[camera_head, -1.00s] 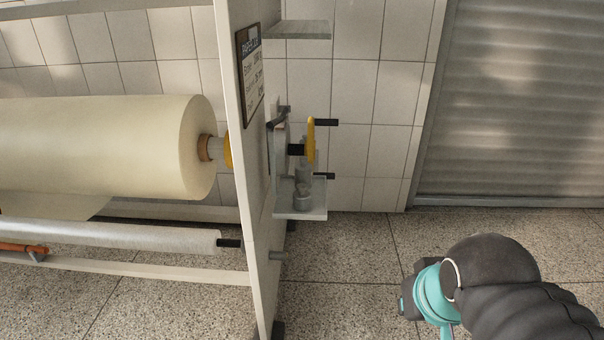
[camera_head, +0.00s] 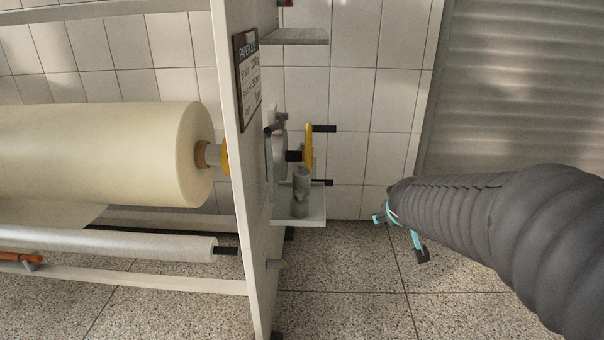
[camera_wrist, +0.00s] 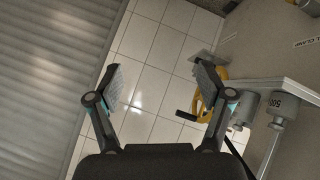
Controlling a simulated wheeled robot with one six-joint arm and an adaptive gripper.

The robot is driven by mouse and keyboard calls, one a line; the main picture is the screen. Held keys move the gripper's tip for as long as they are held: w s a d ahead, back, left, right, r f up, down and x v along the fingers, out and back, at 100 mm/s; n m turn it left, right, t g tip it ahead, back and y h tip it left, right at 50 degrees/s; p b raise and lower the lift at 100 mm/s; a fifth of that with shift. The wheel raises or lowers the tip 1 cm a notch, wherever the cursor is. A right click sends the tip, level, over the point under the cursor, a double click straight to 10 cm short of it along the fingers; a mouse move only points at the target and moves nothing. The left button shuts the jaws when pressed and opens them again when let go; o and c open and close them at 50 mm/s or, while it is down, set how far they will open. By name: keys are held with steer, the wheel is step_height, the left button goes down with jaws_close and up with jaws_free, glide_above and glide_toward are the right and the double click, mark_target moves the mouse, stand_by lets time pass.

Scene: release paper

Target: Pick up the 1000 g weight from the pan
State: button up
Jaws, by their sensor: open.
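A grey cylindrical weight (camera_head: 300,192) with a narrower neck stands upright on a small pale pan (camera_head: 313,219) beside the roll stand; I cannot read a mark on it there. In the wrist view two grey weights show at the right, against a pale ledge (camera_wrist: 268,84): one marked like 500 (camera_wrist: 281,105) and one partly behind my finger (camera_wrist: 243,108). I cannot tell which is the 1000 g one. My gripper (camera_head: 398,238) is open and empty, to the right of the pan and apart from it. Both spread fingers (camera_wrist: 160,80) show in the wrist view.
A yellow handwheel (camera_head: 308,146) with black handles sits just behind and above the weight. An upper shelf (camera_head: 296,37) juts out above. The stand's side panel (camera_head: 246,190) and paper roll (camera_head: 100,150) lie left. A shutter (camera_head: 520,90) is at right; the floor between is clear.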

steer(key=w+a+r+n+t+y, duration=0.2)
steer(key=w+a+y, duration=0.1)
steer(key=w+a, duration=0.3)
steer(key=n+y, duration=0.2)
steer(key=y, duration=0.5)
glide_toward(302, 171)
steer(key=shift+m, duration=0.3)
steer(key=b+x, duration=0.1)
steer(key=x, duration=0.1)
steer(key=b+x, duration=0.1)
steer(key=x, duration=0.1)
steer(key=shift+w+f, duration=0.2)
steer(key=shift+w, duration=0.1)
steer(key=shift+h, duration=0.3)
steer(key=shift+b+x, duration=1.25)
steer(key=shift+x, duration=1.9)
steer(key=shift+s+a+r, duration=0.1)
steer(key=shift+a+r, duration=0.05)
steer(key=shift+a, duration=0.05)
